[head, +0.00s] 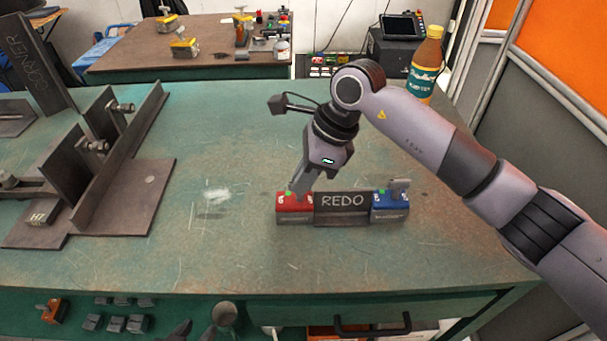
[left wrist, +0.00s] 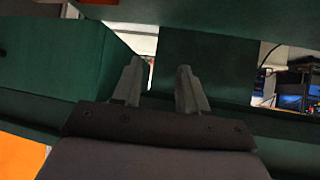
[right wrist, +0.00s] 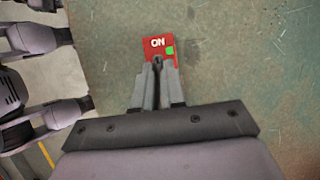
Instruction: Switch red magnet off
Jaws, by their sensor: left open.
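The red magnet (head: 295,208) sits on the green table at the left end of a dark plate marked REDO (head: 342,203). It has a green mark, and in the right wrist view its red top (right wrist: 160,43) reads ON. My right gripper (head: 299,188) reaches down onto it from above. Its fingers (right wrist: 158,64) are close together around the magnet's knob, which they mostly hide. My left gripper (head: 195,332) is low in front of the table edge, away from the magnet. The left wrist view shows its fingers (left wrist: 155,85) apart with nothing between them.
A blue magnet (head: 390,208) with a grey handle stands at the plate's right end. Dark steel angle fixtures (head: 110,150) stand on the left of the table. A bottle (head: 425,65) stands at the back right. The table's middle is clear.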

